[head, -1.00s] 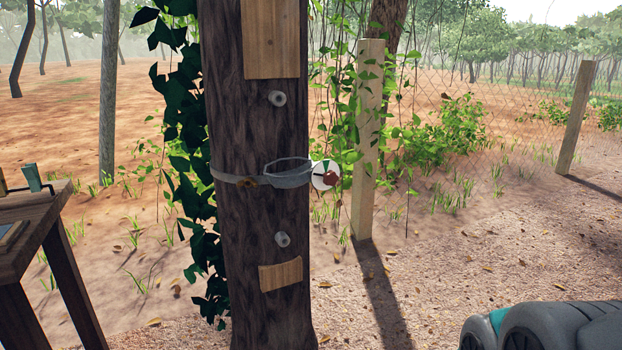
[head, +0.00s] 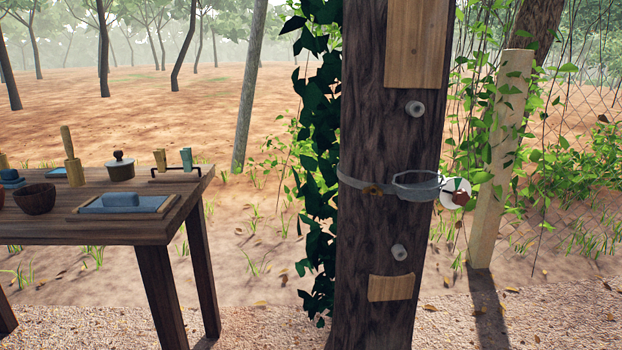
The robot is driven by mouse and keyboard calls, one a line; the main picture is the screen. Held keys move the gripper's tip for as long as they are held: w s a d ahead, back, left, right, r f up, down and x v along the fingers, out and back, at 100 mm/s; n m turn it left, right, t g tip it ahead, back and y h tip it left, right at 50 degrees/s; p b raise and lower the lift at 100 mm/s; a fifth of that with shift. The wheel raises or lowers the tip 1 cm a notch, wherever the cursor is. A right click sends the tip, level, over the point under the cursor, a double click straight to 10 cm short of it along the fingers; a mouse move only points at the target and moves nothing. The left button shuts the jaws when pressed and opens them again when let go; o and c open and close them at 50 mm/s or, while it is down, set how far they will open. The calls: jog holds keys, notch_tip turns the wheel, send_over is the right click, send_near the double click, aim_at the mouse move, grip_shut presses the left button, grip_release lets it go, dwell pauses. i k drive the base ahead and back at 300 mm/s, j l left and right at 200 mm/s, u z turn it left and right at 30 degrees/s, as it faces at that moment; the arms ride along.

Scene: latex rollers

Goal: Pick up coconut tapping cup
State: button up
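A dark brown, round bowl (head: 35,199), which looks like the coconut tapping cup, sits upright on the wooden table (head: 150,228) at the left of the head view. It stands near the table's front edge, left of a tray, and looks empty. My gripper is not in view, so its place and its opening cannot be seen.
A tray (head: 173,203) holds a blue block (head: 121,199). Behind it stand a wooden pestle-like tool (head: 70,156), a lidded pot (head: 120,168) and a small rack (head: 181,176). A tree trunk (head: 385,235) with a metal band stands right of the table; ground lies between.

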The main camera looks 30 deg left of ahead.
aim_at(38, 200)
jog(key=u, duration=2.5)
jog(key=i+l+u, duration=0.15)
jog(key=i+l, duration=0.45)
jog(key=l, duration=0.15)
